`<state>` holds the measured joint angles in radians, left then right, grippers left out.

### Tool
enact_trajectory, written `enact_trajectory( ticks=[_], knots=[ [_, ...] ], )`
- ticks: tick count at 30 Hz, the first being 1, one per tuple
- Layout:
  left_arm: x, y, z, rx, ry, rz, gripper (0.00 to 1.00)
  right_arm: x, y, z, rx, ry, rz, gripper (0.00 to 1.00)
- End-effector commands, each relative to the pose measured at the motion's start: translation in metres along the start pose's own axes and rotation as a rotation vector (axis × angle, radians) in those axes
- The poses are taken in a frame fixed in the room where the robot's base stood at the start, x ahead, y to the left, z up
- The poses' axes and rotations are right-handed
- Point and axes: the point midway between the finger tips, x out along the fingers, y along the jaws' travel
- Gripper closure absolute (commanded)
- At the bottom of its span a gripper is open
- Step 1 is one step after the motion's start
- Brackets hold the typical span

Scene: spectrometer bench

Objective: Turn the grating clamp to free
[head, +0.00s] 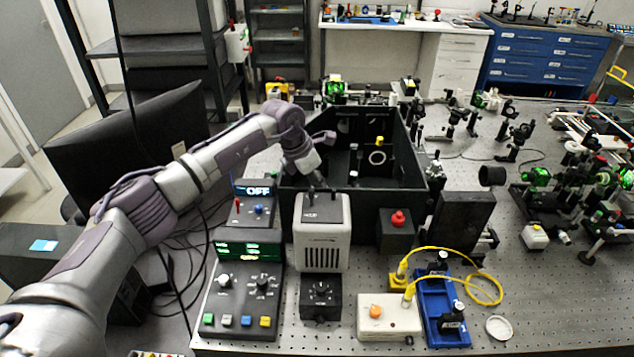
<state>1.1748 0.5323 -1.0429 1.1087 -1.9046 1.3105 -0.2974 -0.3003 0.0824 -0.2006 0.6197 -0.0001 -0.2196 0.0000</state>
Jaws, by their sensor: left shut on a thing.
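My left gripper (319,183) reaches down from the left, at the rear top edge of a grey housing (322,247) and in front of the black open-topped box. Its dark fingers are shut on a small dark part, which I take to be the grating clamp. The fingers and the housing hide most of that part, so I cannot read how far it is turned. My right gripper is not in view.
The black box (405,205) stands open behind, with a ring mount (377,158) inside. A control unit (240,290) and OFF display (257,190) are left of the housing. A red button box (397,230) and blue tray (437,310) are right. Bare bench lies front right.

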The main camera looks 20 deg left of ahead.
Motion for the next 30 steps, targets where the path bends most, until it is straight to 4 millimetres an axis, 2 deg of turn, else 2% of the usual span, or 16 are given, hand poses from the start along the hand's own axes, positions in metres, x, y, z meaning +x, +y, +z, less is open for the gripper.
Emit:
enact_trajectory(
  ticks=[14, 30],
  knots=[
    [0.004, -0.004, 0.000, -0.414, -0.001, 0.175, 1.00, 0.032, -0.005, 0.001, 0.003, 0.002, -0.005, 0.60],
    [0.005, -0.006, 0.002, -0.884, -0.001, 0.368, 1.00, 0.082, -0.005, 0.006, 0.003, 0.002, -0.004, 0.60]
  ],
)
